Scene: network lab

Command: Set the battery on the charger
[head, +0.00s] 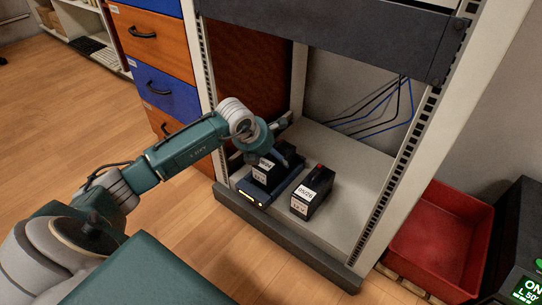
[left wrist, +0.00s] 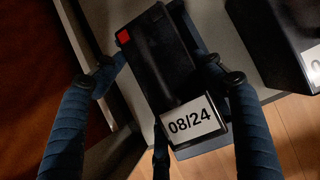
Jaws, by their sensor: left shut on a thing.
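My left gripper (head: 268,158) is shut on a black battery (left wrist: 165,65) with a red corner piece and a white label reading 08/24. In the left wrist view its two blue fingers stand on either side of the battery. In the head view the held battery (head: 262,172) is at the dark blue charger (head: 250,189), on the rack's bottom shelf. It is on or just above the charger; I cannot tell whether it is fully seated. A yellow light shows on the charger's front. The charger's blue edge (left wrist: 203,146) shows beneath the battery in the wrist view. My right gripper is out of view.
A second black battery (head: 316,188) with white labels stands just right of the charger. Its edge shows in the wrist view (left wrist: 270,45). Rack posts (head: 392,165) flank the shelf (head: 345,205). Blue and black cables hang behind. A red bin (head: 440,240) stands outside right; drawers (head: 160,90) are left.

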